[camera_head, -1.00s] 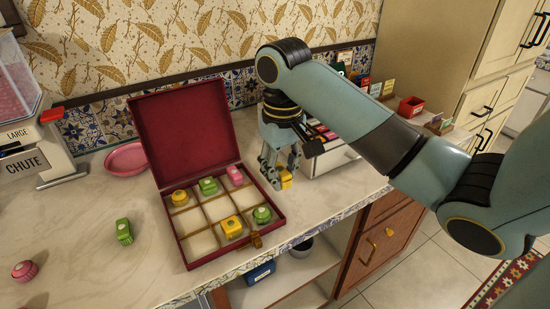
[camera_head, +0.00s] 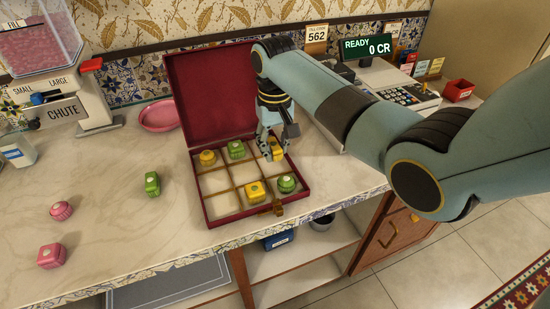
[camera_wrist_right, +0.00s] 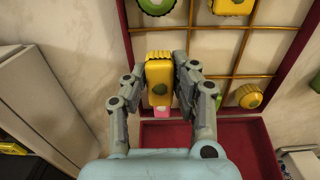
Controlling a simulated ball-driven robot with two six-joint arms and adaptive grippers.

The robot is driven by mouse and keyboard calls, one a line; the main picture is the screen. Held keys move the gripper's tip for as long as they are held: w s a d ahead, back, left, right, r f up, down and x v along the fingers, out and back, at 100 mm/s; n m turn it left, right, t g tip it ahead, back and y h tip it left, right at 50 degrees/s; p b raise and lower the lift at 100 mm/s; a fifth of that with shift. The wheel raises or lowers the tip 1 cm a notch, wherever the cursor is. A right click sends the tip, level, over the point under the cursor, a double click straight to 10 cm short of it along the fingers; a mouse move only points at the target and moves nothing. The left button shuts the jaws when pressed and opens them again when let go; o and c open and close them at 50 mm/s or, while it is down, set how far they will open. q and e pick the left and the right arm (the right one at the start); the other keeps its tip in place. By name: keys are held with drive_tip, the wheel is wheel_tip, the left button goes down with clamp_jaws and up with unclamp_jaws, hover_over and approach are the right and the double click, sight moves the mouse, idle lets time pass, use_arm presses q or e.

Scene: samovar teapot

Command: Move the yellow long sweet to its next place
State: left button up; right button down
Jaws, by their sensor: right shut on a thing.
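The yellow long sweet (camera_wrist_right: 159,82) is held between the fingers of my right gripper (camera_head: 274,155). In the head view the sweet (camera_head: 278,149) shows beside the fingers, over the right part of the open red sweet box (camera_head: 209,217). In the wrist view it hangs over the right column of the divided box, with a pink sweet (camera_wrist_right: 162,112) partly hidden behind it near the lid. I cannot tell its exact height above the box floor. My left gripper is out of view.
The box also holds a yellow round sweet (camera_head: 208,158), a green sweet (camera_head: 236,149), a yellow sweet (camera_head: 255,191) and a green round sweet (camera_head: 286,184). The raised lid (camera_head: 208,95) stands behind. A green sweet (camera_head: 152,184) and two pink sweets lie on the counter left.

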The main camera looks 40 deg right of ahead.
sight(275, 158)
drive_tip(key=shift+f, duration=1.9)
drive_tip(key=c, duration=1.3)
unclamp_jaws()
drive_tip(key=shift+f, duration=0.1)
drive_tip(key=shift+c, duration=0.2)
wheel_tip(275, 158, up, 12)
drive_tip(key=shift+r+p, duration=0.15)
drive_tip(key=shift+p, duration=0.2)
drive_tip(key=shift+s, duration=0.1)
